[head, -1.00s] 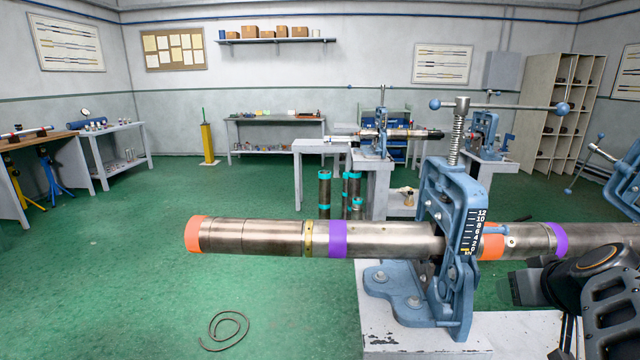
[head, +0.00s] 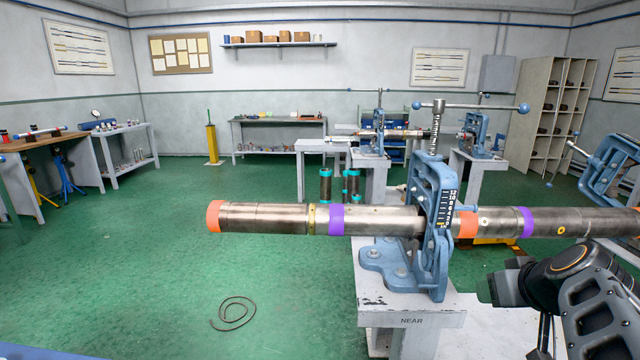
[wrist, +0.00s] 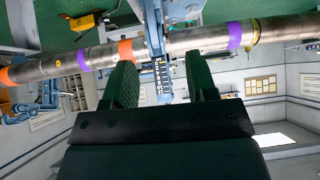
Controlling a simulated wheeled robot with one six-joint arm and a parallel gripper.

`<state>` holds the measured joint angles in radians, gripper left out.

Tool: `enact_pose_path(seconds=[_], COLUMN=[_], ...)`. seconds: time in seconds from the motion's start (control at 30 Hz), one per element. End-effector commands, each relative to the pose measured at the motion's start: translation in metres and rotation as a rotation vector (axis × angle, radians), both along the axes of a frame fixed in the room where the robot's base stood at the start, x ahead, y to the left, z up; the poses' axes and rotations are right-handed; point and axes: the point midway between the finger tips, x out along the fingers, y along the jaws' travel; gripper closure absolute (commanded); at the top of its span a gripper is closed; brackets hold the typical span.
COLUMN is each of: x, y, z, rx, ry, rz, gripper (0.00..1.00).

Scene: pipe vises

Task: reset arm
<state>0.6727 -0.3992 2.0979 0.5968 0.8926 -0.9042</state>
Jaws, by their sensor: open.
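My gripper (wrist: 160,72) shows in the wrist view with its two dark green fingers spread and nothing between them. A long steel pipe (wrist: 190,42) with orange and purple bands crosses beyond the fingertips. The same pipe (head: 265,218) lies level through the blue vise (head: 432,215) in the head view, its orange end (head: 214,216) out to the left. The vise also shows in the wrist view (wrist: 158,40), beyond the gap between the fingers. My arm is at the lower right of the head view, in front of and below the pipe's right part.
Another vise (head: 600,185) stands at the right edge. Further vises, upright pipes (head: 325,187) and benches stand behind. A coiled cable (head: 233,313) lies on the green floor, which is largely clear at left.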

Motion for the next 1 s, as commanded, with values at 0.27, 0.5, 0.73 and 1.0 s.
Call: enact_pose_path(seconds=[0.27,0.5,0.73,1.0], x=[-0.008,-0.022,-0.054,-0.076], y=[0.031,0.089,0.142,0.157], z=[0.008,0.014,0.023,0.021], rx=[0.049,0.072,0.034,-0.011], ry=[0.105,0.247,0.391,0.45], rz=[-0.01,0.022,0.039,0.028], gripper=[0.48,0.48,0.48,0.48])
